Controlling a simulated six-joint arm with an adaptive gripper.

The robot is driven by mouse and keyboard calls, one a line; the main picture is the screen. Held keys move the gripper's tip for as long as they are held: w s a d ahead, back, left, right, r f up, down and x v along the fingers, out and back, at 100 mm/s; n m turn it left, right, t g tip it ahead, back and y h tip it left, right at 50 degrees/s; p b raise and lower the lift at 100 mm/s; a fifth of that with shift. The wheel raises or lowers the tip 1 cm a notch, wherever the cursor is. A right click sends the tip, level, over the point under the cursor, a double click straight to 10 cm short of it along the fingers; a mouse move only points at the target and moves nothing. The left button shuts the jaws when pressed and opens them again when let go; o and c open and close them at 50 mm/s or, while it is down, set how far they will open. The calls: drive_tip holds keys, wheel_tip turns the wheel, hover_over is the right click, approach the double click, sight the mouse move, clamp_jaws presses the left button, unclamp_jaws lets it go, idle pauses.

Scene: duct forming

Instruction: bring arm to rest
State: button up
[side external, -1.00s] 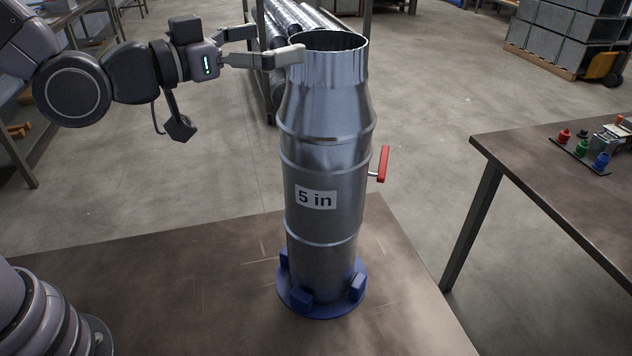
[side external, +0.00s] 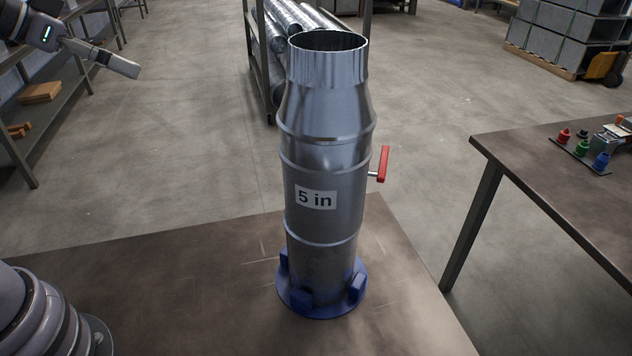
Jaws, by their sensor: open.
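My gripper (side external: 118,60) is at the upper left of the side external view, with part of it cut off by the picture's edge. It is open, and no object shows at the finger in view. It is well to the left of the duct and apart from it. The metal duct (side external: 322,170) stands upright, with a crimped open top, a "5 in" label (side external: 315,198) and a red handle (side external: 382,164) on its right side. Its lower end sits in a blue round base (side external: 322,305) on the brown work table (side external: 200,270).
A second table (side external: 560,165) at the right holds red, green and blue items (side external: 584,146). A rack with shiny ducts (side external: 285,25) stands behind the duct. Shelves (side external: 40,120) line the left. The space between my gripper and the duct is clear.

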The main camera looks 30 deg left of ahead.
drive_tip(key=s+a+f+n+g+y, duration=0.1)
drive_tip(key=s+a+n+g+y, duration=0.1)
drive_tip(key=s+a, duration=0.5)
drive_tip(key=s+g, duration=0.1)
drive_tip(key=s, duration=0.3)
drive_tip(key=shift+f+g+y, duration=0.3)
drive_tip(key=shift+f+y, duration=0.1)
drive_tip(key=shift+s, duration=0.1)
